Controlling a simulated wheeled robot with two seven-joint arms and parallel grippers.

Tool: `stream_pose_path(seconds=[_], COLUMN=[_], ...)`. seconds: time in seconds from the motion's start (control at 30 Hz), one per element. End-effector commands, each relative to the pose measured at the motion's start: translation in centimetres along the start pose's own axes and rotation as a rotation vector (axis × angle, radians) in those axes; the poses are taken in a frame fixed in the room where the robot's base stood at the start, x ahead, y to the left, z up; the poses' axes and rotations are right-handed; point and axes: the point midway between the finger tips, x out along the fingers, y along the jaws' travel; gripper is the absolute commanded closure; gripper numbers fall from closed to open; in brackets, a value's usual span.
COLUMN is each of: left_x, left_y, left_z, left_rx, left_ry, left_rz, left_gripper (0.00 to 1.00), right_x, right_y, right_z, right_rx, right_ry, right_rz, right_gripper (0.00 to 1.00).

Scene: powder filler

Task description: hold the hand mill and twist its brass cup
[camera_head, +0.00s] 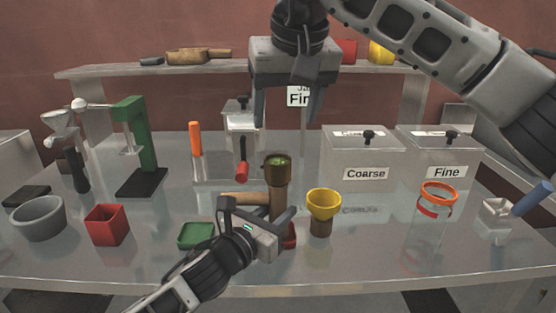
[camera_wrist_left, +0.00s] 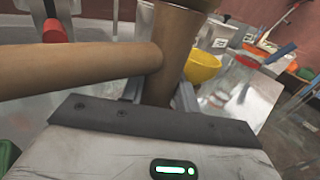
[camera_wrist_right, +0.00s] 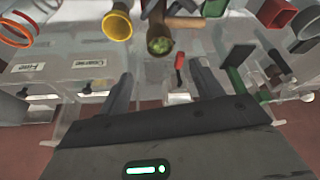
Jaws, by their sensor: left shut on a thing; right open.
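The hand mill (camera_head: 279,194) stands upright near the middle of the table, a brown body with a wooden side handle (camera_head: 243,198) pointing left. Its cup (camera_head: 278,160) at the top is open and holds green bits; in the right wrist view it shows from above (camera_wrist_right: 160,45). My left gripper (camera_head: 267,217) is shut on the mill's lower body, below the side handle; the left wrist view shows the body (camera_wrist_left: 160,88) between its fingers. My right gripper (camera_head: 287,108) is open and empty, pointing down above and behind the mill, clear of the cup.
A yellow funnel cup (camera_head: 323,204) stands close right of the mill. The labelled Coarse bin (camera_head: 365,158) and Fine bin (camera_head: 442,158) stand behind right. A grinder with a red-handled lever (camera_head: 242,165) is behind the mill. A green stand (camera_head: 140,150) and red box (camera_head: 106,225) are left.

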Motion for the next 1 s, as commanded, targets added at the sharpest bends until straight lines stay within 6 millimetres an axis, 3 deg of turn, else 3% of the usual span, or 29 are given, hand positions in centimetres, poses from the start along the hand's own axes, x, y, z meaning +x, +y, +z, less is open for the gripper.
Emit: stream_pose_path(seconds=[0.6, 0.8, 1.0], left_x=[0.0, 0.0, 0.0], left_y=[0.0, 0.0, 0.0], left_z=[-0.1, -0.1, -0.1], left_rx=[0.000, 0.000, 0.000], left_ry=[0.002, 0.002, 0.002], left_rz=[0.001, 0.001, 0.001], left_gripper=[1.00, 1.00, 1.00], right_x=[10.3, 11.7, 11.8], right_y=[0.0, 0.0, 0.0], right_z=[0.1, 0.0, 0.0], right_rx=[-0.006, -0.006, -0.006], right_ry=[-0.004, -0.001, -0.001], right_rz=[-0.001, 0.000, 0.000], right_gripper=[0.34, 0.34, 0.34])
